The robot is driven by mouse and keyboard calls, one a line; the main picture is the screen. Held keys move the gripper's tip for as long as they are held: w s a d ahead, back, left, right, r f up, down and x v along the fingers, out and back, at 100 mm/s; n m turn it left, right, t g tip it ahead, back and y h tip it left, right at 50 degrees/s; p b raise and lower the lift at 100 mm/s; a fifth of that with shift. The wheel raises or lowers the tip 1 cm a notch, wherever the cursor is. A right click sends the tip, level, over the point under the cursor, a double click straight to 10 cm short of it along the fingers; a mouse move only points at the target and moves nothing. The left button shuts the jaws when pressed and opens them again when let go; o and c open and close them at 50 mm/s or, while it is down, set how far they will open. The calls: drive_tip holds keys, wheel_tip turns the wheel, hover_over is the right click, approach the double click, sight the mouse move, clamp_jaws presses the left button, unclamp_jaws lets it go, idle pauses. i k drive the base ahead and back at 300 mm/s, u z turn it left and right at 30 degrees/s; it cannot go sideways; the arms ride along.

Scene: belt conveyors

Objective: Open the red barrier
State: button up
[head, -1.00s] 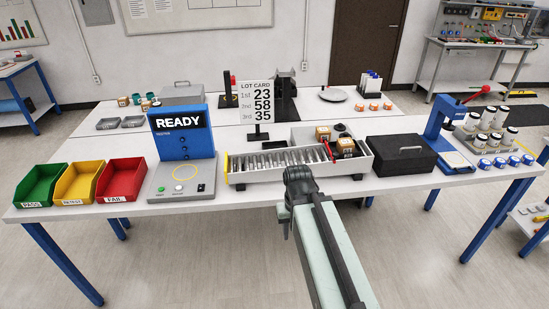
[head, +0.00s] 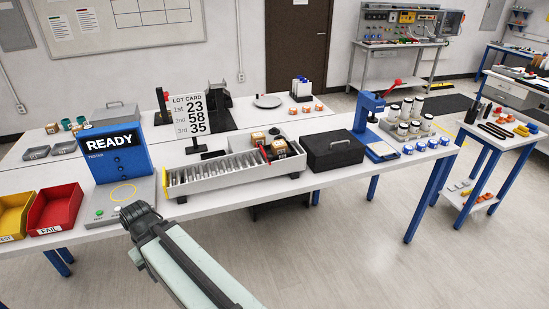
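A slim red bar (head: 265,153), which looks like the red barrier, stands across the roller tray (head: 215,188) on the table. It sits between the bare rollers on the left and several small boxes and dark items (head: 279,147) on the right. Its lower part is hard to make out.
The READY device (head: 115,150) and red bin (head: 54,209) stand to the left. A lot card (head: 190,115) stands behind the tray. A black case (head: 334,150) and blue press (head: 367,122) with a red lever stand to the right. Floor is open in front of the table.

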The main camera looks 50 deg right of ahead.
sight(269, 157)
drive_tip(key=u, duration=0.1)
drive_tip(key=i, duration=1)
drive_tip(key=z, duration=0.05)
